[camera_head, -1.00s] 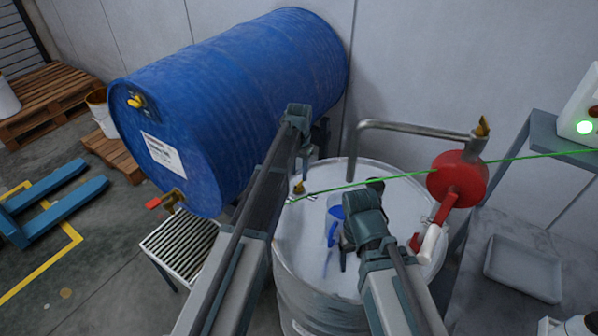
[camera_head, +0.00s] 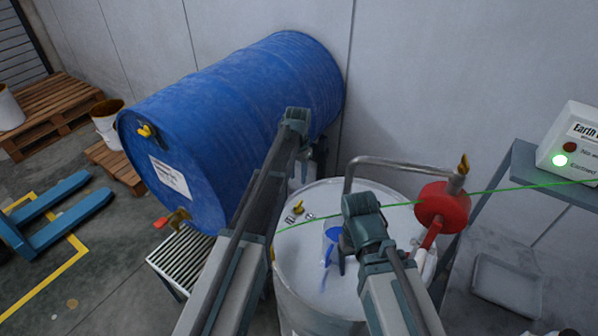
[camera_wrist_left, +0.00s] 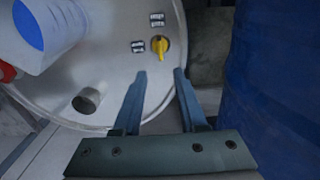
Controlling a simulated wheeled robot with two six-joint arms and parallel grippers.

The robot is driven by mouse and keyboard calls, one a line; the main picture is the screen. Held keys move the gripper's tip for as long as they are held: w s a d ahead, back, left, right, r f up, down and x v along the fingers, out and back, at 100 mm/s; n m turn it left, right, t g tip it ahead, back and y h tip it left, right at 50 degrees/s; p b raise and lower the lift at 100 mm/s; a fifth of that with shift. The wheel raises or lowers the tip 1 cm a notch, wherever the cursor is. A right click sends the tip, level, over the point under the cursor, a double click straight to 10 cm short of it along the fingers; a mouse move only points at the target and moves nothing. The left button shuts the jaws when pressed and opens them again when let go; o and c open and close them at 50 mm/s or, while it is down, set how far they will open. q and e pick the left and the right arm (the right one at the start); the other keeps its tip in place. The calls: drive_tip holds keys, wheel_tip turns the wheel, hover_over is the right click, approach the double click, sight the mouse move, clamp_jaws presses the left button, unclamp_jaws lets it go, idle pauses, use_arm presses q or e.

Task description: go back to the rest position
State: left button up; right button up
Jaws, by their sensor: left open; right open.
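My left gripper (camera_head: 312,165) hangs beyond its wrist, between the blue drum and the pale round vessel, its fingers partly hidden. In the left wrist view it is open and empty (camera_wrist_left: 160,76), above the vessel's lid near a yellow-topped fitting (camera_wrist_left: 160,45). My right gripper (camera_head: 342,262) is over the vessel's top (camera_head: 300,255), close to a clear container with blue contents (camera_head: 331,236); its fingers are partly hidden by its wrist. The container also shows in the left wrist view (camera_wrist_left: 42,30). It appears to stand on the lid, apart from the left gripper.
The blue drum (camera_head: 235,120) lies at the left with a brass tap (camera_head: 178,219) above a slatted stand (camera_head: 178,258). A bent pipe (camera_head: 400,164), red disc (camera_head: 442,207) and green cable (camera_head: 395,204) are at the right. A control box (camera_head: 572,142) shows a green light.

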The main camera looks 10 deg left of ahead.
use_arm(q)
drive_tip(key=s+d+f+b, duration=0.2)
drive_tip(key=s+d, duration=0.1)
drive_tip(key=s, duration=0.7)
drive_tip(key=s+d+f+b, duration=0.1)
drive_tip(key=s+d+b, duration=0.1)
drive_tip(key=s, duration=0.8)
drive_tip(key=s+d+f+y+b, duration=0.1)
drive_tip(key=s+d+f, duration=0.1)
drive_tip(key=s, duration=0.8)
drive_tip(key=shift+d+f+n+b, duration=0.35)
drive_tip(key=shift+d+n+b, duration=0.05)
drive_tip(key=shift+d, duration=0.4)
drive_tip(key=shift+a, duration=0.1)
